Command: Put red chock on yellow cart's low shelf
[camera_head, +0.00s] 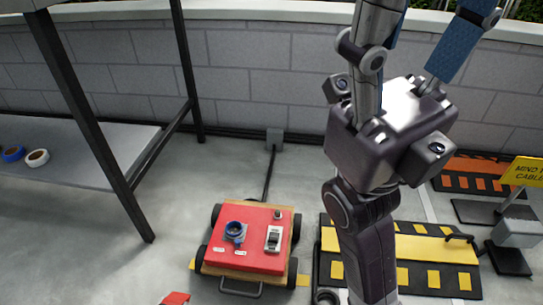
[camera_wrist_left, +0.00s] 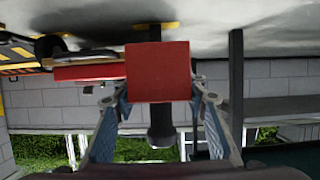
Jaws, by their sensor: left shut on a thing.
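In the left wrist view, a red block, the red chock (camera_wrist_left: 158,72), sits between the two fingertips of my left gripper (camera_wrist_left: 153,97). The gripper is shut on it and holds it off the floor. In the head view, a red piece (camera_head: 175,298) is cut by the bottom edge; I cannot tell if it is the same chock. No yellow cart with a low shelf can be made out for sure. My right gripper is not in view.
A low wheeled cart with a red top (camera_head: 262,262) stands on the floor, carrying small fittings. A yellow-and-black ramp (camera_head: 410,249) lies to its right, near a yellow sign (camera_head: 524,171). A dark-framed grey shelf (camera_head: 85,135) stands at left. A block wall (camera_head: 250,70) closes the back.

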